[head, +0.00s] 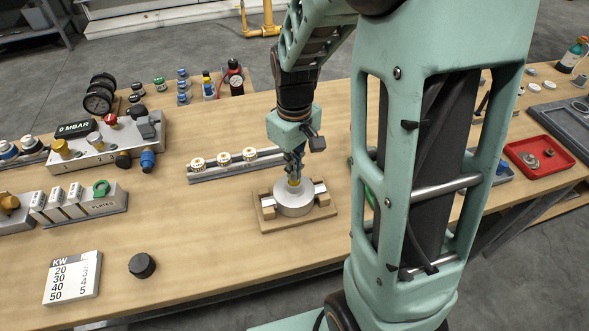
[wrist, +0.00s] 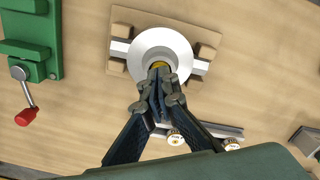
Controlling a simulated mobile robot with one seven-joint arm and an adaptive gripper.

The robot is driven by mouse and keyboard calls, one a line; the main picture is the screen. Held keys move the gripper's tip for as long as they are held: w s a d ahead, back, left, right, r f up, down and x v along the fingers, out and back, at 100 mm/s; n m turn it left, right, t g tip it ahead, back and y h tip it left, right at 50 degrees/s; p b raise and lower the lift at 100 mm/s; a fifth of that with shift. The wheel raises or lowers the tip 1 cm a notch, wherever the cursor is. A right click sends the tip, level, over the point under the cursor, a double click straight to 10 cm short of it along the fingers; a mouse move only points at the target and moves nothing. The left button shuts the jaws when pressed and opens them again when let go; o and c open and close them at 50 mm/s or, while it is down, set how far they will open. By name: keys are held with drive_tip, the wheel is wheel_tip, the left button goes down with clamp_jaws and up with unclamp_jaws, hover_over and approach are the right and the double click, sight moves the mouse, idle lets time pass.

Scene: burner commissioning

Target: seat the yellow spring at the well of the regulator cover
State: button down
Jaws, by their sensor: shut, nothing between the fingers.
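The regulator cover (head: 293,206) is a silver round part lying on a wooden cradle (head: 322,214) on the bench. It also shows in the wrist view (wrist: 146,45), with a bar out to each side. The yellow spring (wrist: 158,65) shows as a small bit of yellow at the cover's centre, and in the head view (head: 294,182) just under my fingertips. My gripper (head: 294,174) points down over the cover's middle. Its fingers (wrist: 160,78) are shut together with nothing between them. They hide most of the spring and the well, so I cannot tell how deep the spring sits.
A grey rail (head: 235,168) with three white and brass round parts lies behind the cover. A green clamp (wrist: 30,45) with a red handle is left in the wrist view. A KW card (head: 72,278) and a black knob (head: 142,265) lie front left. A red tray (head: 540,157) is right.

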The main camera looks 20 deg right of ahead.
drive_tip(key=shift+s+f, duration=0.3)
drive_tip(key=shift+f, duration=0.1)
drive_tip(key=r+p, duration=0.2)
drive_tip(key=r, duration=0.1)
drive_tip(key=r+p, duration=0.1)
drive_tip(key=shift+w+r, duration=0.15)
drive_tip(key=shift+w, duration=0.1)
drive_tip(key=shift+w+r, duration=0.1)
